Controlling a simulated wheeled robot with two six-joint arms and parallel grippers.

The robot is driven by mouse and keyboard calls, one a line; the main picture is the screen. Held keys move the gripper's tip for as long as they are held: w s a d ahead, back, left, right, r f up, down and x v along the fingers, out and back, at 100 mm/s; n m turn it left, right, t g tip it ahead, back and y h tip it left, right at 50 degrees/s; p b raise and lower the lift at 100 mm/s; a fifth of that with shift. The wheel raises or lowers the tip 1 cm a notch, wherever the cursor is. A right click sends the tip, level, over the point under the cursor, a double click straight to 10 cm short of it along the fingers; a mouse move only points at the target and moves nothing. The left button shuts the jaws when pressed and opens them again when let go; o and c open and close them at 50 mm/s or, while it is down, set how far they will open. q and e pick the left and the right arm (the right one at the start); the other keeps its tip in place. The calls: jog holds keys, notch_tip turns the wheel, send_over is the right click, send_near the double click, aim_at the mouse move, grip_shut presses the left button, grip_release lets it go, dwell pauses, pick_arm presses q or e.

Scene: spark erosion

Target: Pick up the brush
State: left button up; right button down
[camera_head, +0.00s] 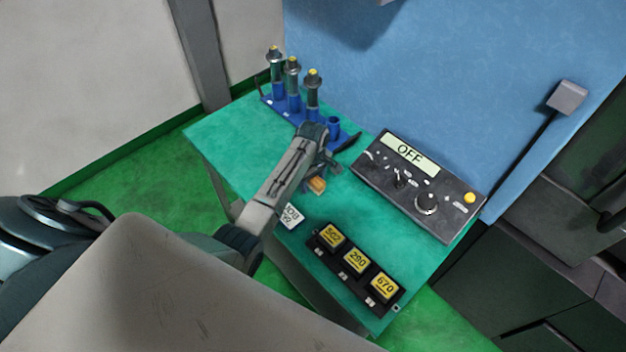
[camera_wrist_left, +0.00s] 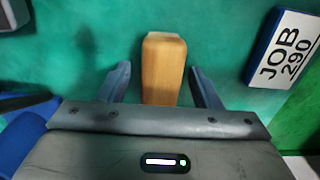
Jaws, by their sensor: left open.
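The brush shows a wooden block-like part (camera_wrist_left: 164,62) between the fingers of my left gripper (camera_wrist_left: 162,76) in the left wrist view. In the head view a small orange-brown piece of the brush (camera_head: 317,185) shows just below my left gripper (camera_head: 328,172), over the green table. The gripper is open, with one finger on each side of the wood and gaps visible to both fingers. The rest of the brush is hidden by the gripper. My right gripper is not in view.
A blue rack (camera_head: 293,112) with several upright tools stands behind the gripper. A control box (camera_head: 375,170) reading OFF is to the right. A JOB card (camera_head: 291,216) and a black holder with yellow blocks (camera_head: 318,250) lie nearer. The table's left part (camera_head: 225,135) is clear.

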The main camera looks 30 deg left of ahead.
pick_arm(q)
jog(key=c, duration=0.9)
jog(key=shift+c, duration=1)
jog(key=shift+r, duration=0.15)
jog(key=shift+r, duration=0.3)
notch_tip(320, 180, up, 8)
jog(key=b, duration=0.3)
jog(key=shift+r, duration=0.6)
